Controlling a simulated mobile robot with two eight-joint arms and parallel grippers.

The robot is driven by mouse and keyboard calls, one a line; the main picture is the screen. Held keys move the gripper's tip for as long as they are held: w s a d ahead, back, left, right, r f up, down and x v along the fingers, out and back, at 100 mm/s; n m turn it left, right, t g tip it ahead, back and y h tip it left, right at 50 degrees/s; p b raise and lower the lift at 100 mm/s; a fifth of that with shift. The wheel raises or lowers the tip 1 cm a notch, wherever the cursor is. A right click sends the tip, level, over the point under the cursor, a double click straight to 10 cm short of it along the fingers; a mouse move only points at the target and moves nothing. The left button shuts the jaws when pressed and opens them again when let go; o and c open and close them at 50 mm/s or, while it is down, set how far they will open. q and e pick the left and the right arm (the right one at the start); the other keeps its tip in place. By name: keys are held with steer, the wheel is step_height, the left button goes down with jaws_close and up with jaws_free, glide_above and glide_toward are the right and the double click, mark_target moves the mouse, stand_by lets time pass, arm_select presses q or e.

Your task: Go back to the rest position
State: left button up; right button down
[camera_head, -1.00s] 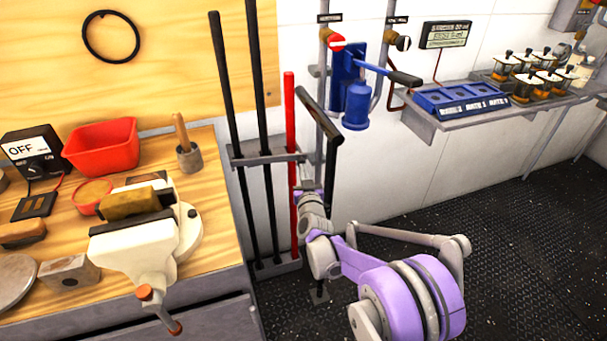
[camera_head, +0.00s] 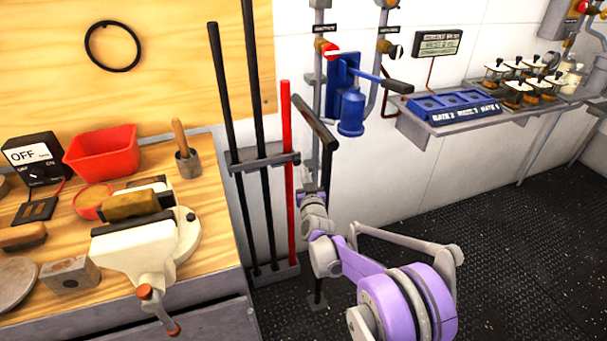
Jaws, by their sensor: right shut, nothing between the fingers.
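My right arm reaches in from the lower right, with purple and white links. My right gripper (camera_head: 312,200) is at its far end, small in the picture, beside the tool rack. It is shut and holds nothing. Its fingertips are hard to make out against a dark T-handled tool (camera_head: 316,123), whose upright shaft passes behind or beside the wrist. I cannot tell whether they touch. My left gripper is not in view.
A rack (camera_head: 262,160) holds black bars and a red bar (camera_head: 286,180) just left of my gripper. A workbench (camera_head: 217,232) with a vise (camera_head: 140,247) stands at left. A blue hand pump (camera_head: 350,112) and a shelf (camera_head: 415,127) are on the wall. Dark floor (camera_head: 510,235) at right is clear.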

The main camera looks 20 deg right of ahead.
steer(key=s+a+n+g+y+p, duration=0.1)
steer(key=s+a+g+y, duration=0.15)
steer(key=s, duration=1.05)
steer(key=s+a+n+g+y, duration=0.1)
steer(key=s+a+g, duration=0.3)
steer(key=s, duration=1)
steer(key=s+f+g, duration=0.3)
steer(key=s+g, duration=0.1)
steer(key=s, duration=0.8)
steer(key=s+f+g, duration=0.3)
steer(key=s, duration=1)
arm_select(q)
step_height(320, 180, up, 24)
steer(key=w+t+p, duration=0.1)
steer(key=p, duration=1.9)
arm_select(e)
steer(key=w+r+t, duration=0.1)
steer(key=w+r, duration=0.2)
steer(key=r, duration=1.9)
steer(key=shift+r, duration=0.25)
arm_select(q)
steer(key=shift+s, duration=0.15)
arm_select(e)
steer(key=shift+s+a, duration=0.1)
steer(key=shift+s, duration=0.05)
